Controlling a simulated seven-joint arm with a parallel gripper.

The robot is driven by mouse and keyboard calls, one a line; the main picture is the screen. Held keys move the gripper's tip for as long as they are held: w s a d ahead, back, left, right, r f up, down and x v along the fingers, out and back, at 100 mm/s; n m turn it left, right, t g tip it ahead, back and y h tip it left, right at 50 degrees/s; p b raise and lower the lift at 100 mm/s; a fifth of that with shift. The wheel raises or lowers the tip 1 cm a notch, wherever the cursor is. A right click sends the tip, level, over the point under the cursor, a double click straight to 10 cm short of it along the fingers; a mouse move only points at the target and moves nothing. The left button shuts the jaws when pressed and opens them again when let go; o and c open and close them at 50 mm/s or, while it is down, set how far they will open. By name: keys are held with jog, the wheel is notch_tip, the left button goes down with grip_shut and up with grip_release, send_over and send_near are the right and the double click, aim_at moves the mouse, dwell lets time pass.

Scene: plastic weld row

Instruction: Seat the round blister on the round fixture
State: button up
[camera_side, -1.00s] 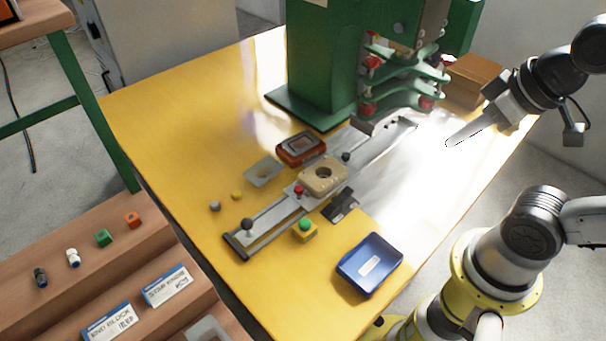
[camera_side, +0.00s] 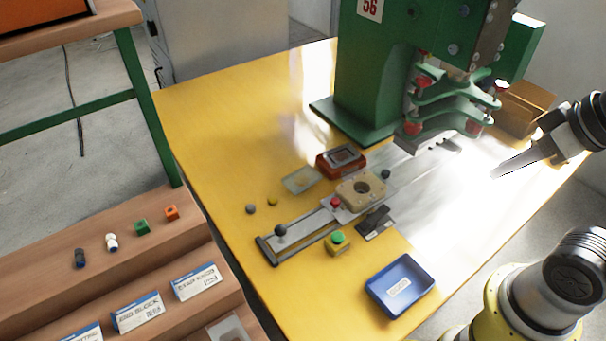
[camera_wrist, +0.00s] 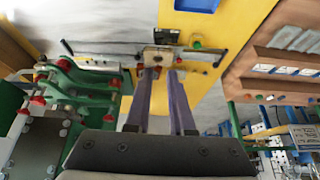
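The round fixture looks to be the beige block with a round hole (camera_side: 361,190), on the slide rail in the side view. It also shows small in the wrist view (camera_wrist: 173,36). A flat, clear, pale square piece (camera_side: 302,179) lies on the yellow table left of it; it may be the round blister, but its shape is too small to be sure. My gripper (camera_side: 497,175) is at the right, above the table and well apart from both. In the wrist view its two fingers (camera_wrist: 163,74) stand apart with nothing visible between them.
A red-orange fixture with a rectangular window (camera_side: 341,159) sits behind the beige block. The green press (camera_side: 368,75) stands at the back. A blue tray (camera_side: 400,311), a green button on a yellow box (camera_side: 338,241) and dark plates (camera_side: 375,222) are in front.

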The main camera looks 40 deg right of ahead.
jog(key=shift+o, duration=1.1)
jog(key=shift+m, duration=0.4)
jog(key=shift+o, duration=1.2)
jog(key=shift+w+r+m, duration=0.1)
jog(key=shift+r+m, duration=0.2)
jog(key=shift+m, duration=0.3)
jog(key=o, duration=0.6)
jog(key=w+r+m, duration=0.2)
jog(key=r, duration=0.1)
jog(key=w+r+m, duration=0.2)
jog(key=shift+r+t, duration=0.2)
jog(key=shift+t, duration=0.2)
jog(key=w+r+m, duration=0.4)
jog(key=w, duration=0.4)
jog(key=m+g, duration=0.5)
jog(key=m, duration=0.2)
send_over(302, 173)
jog(key=s, duration=0.1)
notch_tip(302, 173, down, 25)
jog(key=shift+g, duration=0.7)
jog(key=shift+s+a+f, duration=0.2)
jog(key=shift+a+f, duration=0.05)
jog(key=shift+f, duration=2.15)
jog(key=shift+s+a+f, duration=0.25)
jog(key=shift+f, duration=2.1)
jog(key=shift+s+a+f, duration=0.2)
jog(key=shift+a+f, duration=0.05)
jog(key=shift+f, duration=2.15)
